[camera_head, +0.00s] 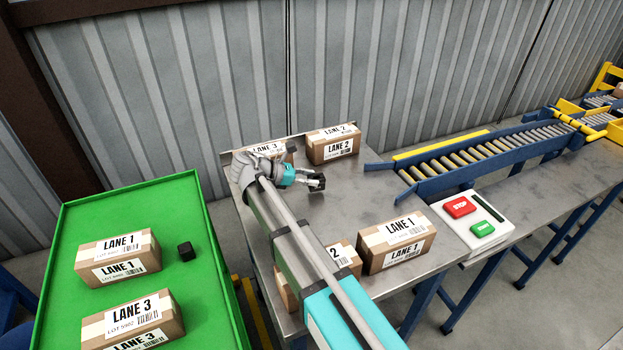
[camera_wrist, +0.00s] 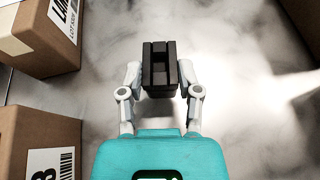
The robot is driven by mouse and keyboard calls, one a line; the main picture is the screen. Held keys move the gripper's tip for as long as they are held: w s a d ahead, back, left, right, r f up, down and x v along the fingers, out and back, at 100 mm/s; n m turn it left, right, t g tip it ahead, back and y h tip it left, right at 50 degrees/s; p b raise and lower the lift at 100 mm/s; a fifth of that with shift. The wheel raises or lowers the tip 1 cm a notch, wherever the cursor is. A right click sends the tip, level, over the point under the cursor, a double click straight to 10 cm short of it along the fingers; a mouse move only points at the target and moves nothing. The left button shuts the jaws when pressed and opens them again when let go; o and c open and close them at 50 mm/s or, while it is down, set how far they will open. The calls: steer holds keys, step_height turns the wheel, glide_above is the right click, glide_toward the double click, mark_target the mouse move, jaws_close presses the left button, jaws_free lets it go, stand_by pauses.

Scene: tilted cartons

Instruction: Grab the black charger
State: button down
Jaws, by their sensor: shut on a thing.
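A black charger (camera_wrist: 160,68), blocky with grooves on its face, sits between the two fingers of my gripper (camera_wrist: 160,80) in the wrist view. The fingers are shut on its sides. In the head view my gripper (camera_head: 312,179) is over the back middle of the metal table (camera_head: 372,194), and the dark charger (camera_head: 318,183) shows at its fingertips. I cannot tell whether the charger touches the table. My arm hides part of the table.
Lane 2 (camera_head: 334,145) and Lane 3 (camera_head: 264,152) cartons stand at the back. A Lane 1 carton (camera_head: 397,243) stands in front. A stop/start panel (camera_head: 473,222) and roller conveyor (camera_head: 470,160) are right.

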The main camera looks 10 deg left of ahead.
mark_target(309, 178)
steer(key=shift+r+p, duration=1.45)
steer(key=shift+r, duration=0.15)
steer(key=s+a+r+p, duration=0.5)
steer(key=s+r+p, duration=0.4)
steer(key=s, duration=0.4)
steer(key=shift+a+r+p, duration=0.15)
steer(key=shift+r+p, duration=0.15)
steer(key=shift+p, duration=0.05)
steer(key=shift+r, duration=0.1)
